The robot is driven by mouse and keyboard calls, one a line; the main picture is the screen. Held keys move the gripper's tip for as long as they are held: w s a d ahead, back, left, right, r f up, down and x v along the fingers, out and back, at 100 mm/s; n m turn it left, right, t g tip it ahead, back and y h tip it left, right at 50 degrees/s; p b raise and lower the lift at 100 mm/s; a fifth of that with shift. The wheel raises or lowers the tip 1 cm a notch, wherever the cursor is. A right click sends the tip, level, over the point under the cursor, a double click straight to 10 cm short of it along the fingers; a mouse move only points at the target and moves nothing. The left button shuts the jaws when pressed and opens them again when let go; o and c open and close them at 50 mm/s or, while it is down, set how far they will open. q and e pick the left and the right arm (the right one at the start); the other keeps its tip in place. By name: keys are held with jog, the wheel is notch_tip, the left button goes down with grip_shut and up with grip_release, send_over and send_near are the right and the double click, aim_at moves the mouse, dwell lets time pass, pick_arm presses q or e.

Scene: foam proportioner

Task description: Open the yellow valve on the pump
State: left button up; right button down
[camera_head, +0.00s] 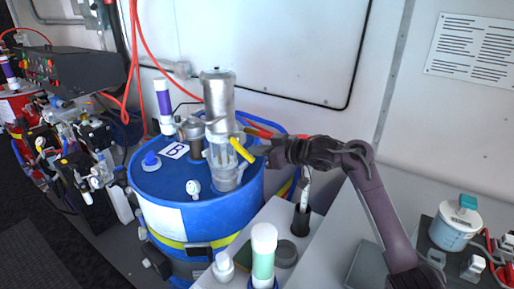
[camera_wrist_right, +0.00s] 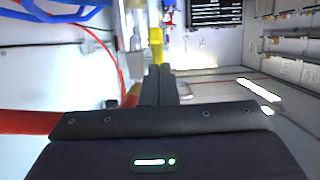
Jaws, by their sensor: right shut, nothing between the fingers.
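The pump (camera_head: 219,100) is a silver cylinder standing on a blue drum (camera_head: 180,212) marked "B". Its yellow valve handle (camera_head: 242,150) sits on the pump's right side, slanting down to the right. My right gripper (camera_head: 262,149) reaches in from the right, its fingertips close beside the yellow handle. In the right wrist view the shut fingers (camera_wrist_right: 159,76) point at the yellow handle (camera_wrist_right: 156,46), which appears just beyond the tips. I cannot tell whether they touch. Nothing is between the fingers. My left gripper is not in view.
A red hose (camera_head: 138,55) runs behind the pump. A purple-and-white cylinder (camera_head: 164,105) stands on the drum's left. A grey bench (camera_head: 330,235) with a green-and-white bottle (camera_head: 264,250) lies at front right. Machinery (camera_head: 75,135) fills the left. The wall is close behind.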

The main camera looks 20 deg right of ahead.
jog(key=shift+w+a+f, duration=0.1)
jog(key=shift+w+f, duration=0.05)
jog(key=shift+f, duration=0.3)
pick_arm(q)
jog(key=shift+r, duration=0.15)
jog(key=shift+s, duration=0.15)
pick_arm(e)
jog(key=shift+f, duration=0.1)
